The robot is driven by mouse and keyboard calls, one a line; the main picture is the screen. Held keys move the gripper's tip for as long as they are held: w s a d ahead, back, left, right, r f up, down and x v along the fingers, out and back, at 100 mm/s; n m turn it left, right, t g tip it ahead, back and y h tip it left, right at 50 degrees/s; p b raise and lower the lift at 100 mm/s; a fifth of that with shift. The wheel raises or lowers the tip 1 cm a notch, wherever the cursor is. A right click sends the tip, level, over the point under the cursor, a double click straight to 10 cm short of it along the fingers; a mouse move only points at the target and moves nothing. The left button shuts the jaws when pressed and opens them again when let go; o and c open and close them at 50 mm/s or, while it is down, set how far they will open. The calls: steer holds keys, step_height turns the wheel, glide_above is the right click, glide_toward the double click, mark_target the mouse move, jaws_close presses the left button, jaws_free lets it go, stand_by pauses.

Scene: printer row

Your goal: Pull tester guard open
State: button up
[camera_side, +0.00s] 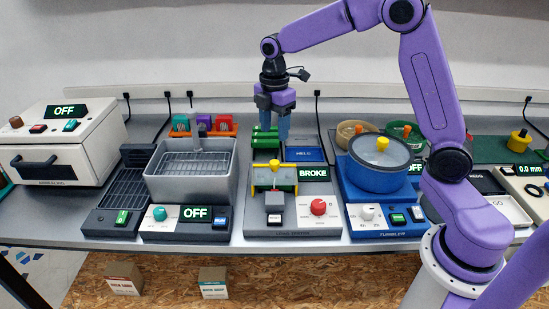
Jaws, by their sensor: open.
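The tester (293,225) is a grey machine in the middle of the bench, with a lit "BROKE" display, a red knob and a pale button on its front. Its guard (263,177) looks like a see-through panel with yellow edges and a small yellow grip (274,165). The guard stands at the front of the tester, and a grey block shows below it. My gripper (271,133) points down with its blue fingers apart and empty. It is behind and above the guard, close to a green block part (265,140), and I cannot tell whether it touches that part.
A grey ultrasonic-style basin (191,187) stands left of the tester, and a blue tumbler with a lidded drum (380,175) stands close on its right. An orange rack (215,132) is behind the basin. A white oven-like box (62,148) is far left.

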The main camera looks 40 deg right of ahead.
mark_target(275, 161)
step_height(275, 161, down, 10)
steer(key=shift+f, duration=0.1)
steer(key=shift+c, duration=0.3)
jaws_close()
